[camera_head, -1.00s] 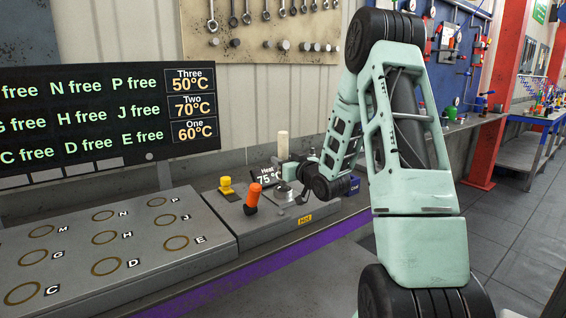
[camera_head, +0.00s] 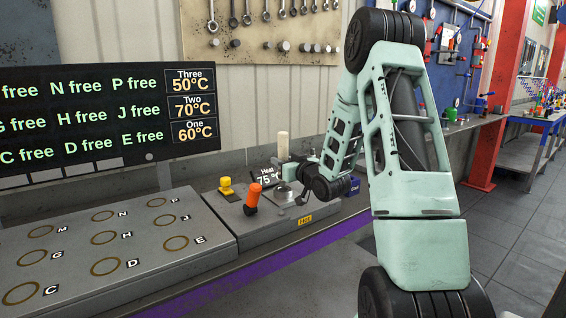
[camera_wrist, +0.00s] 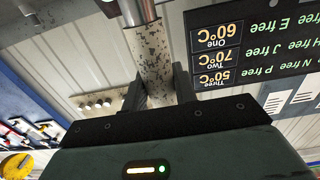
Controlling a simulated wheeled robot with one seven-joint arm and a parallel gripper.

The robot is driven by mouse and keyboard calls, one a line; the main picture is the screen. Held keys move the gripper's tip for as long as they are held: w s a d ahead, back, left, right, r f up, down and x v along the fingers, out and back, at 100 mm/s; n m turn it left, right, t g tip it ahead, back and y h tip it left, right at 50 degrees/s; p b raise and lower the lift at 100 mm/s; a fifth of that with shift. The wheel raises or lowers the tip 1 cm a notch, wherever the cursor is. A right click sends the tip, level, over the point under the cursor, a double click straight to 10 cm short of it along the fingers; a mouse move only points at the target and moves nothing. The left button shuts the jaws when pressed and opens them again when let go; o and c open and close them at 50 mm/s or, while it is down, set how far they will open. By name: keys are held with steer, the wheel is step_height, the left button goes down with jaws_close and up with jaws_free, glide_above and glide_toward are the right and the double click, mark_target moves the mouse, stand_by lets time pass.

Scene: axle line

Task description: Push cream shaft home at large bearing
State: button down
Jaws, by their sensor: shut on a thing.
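The cream shaft (camera_head: 282,145) stands upright above the grey bench unit. In the wrist view the speckled cream shaft (camera_wrist: 153,55) runs up between the jaws, with a bare metal length beyond it toward the picture's top. My gripper (camera_wrist: 159,86) is shut on the cream shaft; in the head view my gripper (camera_head: 289,165) is small and partly hidden by my wrist. A round silver metal part (camera_head: 284,190) sits on the unit below the gripper. I cannot tell whether it is the large bearing, or whether the shaft touches it.
An orange-topped handle (camera_head: 252,198) and a yellow knob (camera_head: 226,187) stand to the left. A lettered panel (camera_head: 110,245) with several bare rings lies farther left. A status board (camera_head: 80,115) hangs behind.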

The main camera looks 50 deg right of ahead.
steer(key=shift+f+b, duration=1.6)
steer(key=c, duration=1)
jaws_free()
steer(key=shift+c, duration=0.2)
steer(key=b+v, duration=0.6)
steer(key=v, duration=0.5)
steer(key=shift+s+f+b, duration=0.3)
steer(key=shift+s+f, duration=0.05)
steer(key=shift+f, duration=0.05)
steer(key=b, duration=0.3)
steer(key=shift+s+a+b, duration=0.1)
steer(key=shift+s+b, duration=0.15)
steer(key=shift+b, duration=0.05)
